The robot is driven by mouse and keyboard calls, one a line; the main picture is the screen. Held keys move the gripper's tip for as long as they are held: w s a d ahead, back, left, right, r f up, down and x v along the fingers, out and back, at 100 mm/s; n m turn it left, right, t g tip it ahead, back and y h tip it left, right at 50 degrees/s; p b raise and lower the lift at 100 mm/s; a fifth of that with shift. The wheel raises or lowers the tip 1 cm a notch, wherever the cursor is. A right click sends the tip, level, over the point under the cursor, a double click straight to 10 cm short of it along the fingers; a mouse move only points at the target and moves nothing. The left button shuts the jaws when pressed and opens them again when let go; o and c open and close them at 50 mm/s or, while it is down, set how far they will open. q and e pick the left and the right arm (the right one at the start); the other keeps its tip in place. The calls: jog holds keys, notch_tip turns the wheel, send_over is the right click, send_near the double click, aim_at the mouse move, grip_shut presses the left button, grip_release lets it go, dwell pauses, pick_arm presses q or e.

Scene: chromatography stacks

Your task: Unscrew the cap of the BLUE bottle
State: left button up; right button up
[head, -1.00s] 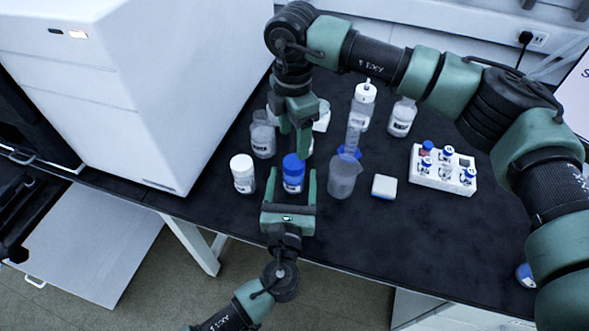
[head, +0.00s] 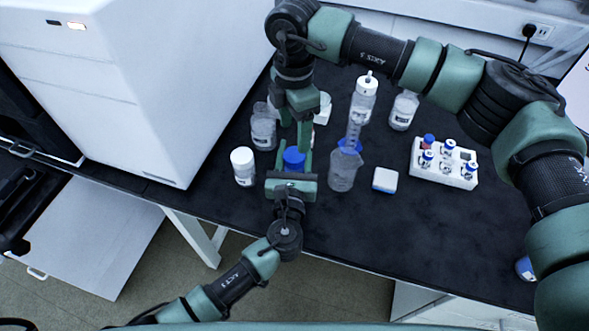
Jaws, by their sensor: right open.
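The blue bottle's cap (head: 294,154) shows in the head view at the front of the black bench, and the bottle stands upright under it. My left gripper (head: 293,172) has come in from the front at the bottle, and its palm hides most of the bottle's body. I cannot tell whether its fingers touch the bottle or stand apart from it. My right gripper (head: 297,140) points down from above, open, with its fingertips close to the cap. Its fingers partly overlap the cap and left gripper in the picture.
A white-capped bottle (head: 242,167) stands left of the blue bottle. A vial rack (head: 443,164) is farther right. Clear bottles stand behind. The bench's front right is mostly clear.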

aim_at(294, 154)
pick_arm(q)
grip_shut()
pick_arm(e)
jog(key=m, duration=0.4)
jog(key=shift+f, duration=0.3)
jog(key=shift+m, duration=0.3)
notch_tip(294, 154, down, 7)
jog(key=shift+f, duration=0.2)
jog(key=c, duration=1.2)
jog(key=o, duration=1.3)
